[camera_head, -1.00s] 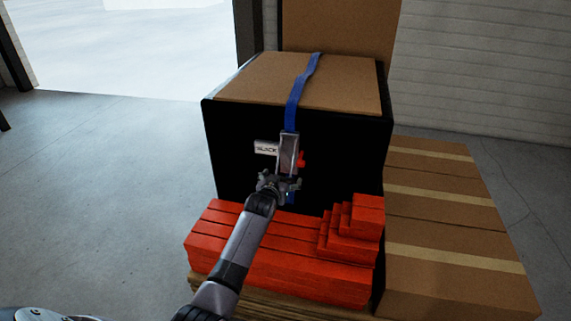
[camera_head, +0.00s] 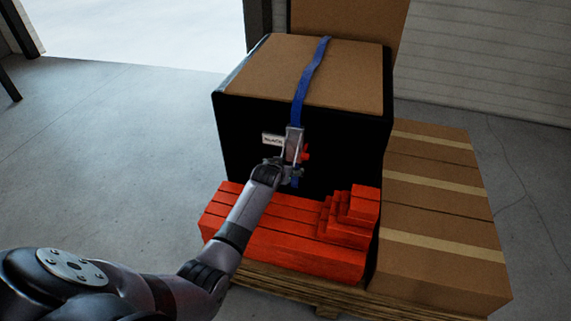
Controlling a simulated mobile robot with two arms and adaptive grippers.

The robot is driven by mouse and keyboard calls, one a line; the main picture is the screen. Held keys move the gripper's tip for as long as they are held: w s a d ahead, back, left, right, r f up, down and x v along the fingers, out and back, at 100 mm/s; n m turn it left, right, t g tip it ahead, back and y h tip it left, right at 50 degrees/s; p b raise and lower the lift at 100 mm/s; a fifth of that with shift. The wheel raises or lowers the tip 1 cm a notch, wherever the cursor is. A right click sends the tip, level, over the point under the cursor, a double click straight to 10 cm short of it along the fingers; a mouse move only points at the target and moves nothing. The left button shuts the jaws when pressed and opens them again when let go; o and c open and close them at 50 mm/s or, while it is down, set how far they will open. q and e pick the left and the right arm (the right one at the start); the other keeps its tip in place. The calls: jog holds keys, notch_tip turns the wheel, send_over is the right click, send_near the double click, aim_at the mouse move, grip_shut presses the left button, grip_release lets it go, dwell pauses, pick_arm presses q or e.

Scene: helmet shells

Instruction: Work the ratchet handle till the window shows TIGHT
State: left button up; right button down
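A blue strap (camera_head: 311,75) runs over the top of a black-sided box (camera_head: 240,140) and down its front to a grey metal ratchet handle (camera_head: 294,143). A small white window plate (camera_head: 272,139) sits left of the handle; its lettering is small and blurred now, but it read SLACK in the earlier frame. A red part (camera_head: 306,154) shows at the handle's right side. My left gripper (camera_head: 288,172) is at the handle's lower end. My wrist partly hides its fingers, so their closing is unclear. My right gripper is out of view.
Red stepped blocks (camera_head: 290,240) lie in front of the box, below my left forearm. Brown cartons (camera_head: 440,220) stand to the right on a wooden pallet (camera_head: 330,300). The grey floor at the left is open.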

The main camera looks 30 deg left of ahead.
pick_arm(q)
jog(key=shift+w+a+r, duration=0.1)
jog(key=shift+r, duration=0.35)
jog(key=shift+w+a+r, duration=0.1)
jog(key=shift+r, duration=0.35)
jog(key=o, duration=1.4)
jog(key=shift+c, duration=0.2)
jog(key=shift+o, duration=1.3)
jog(key=shift+s+d+f, duration=0.1)
jog(key=shift+s, duration=0.1)
jog(key=shift+f, duration=0.15)
jog(key=v, duration=1.2)
jog(key=shift+d+f, duration=0.1)
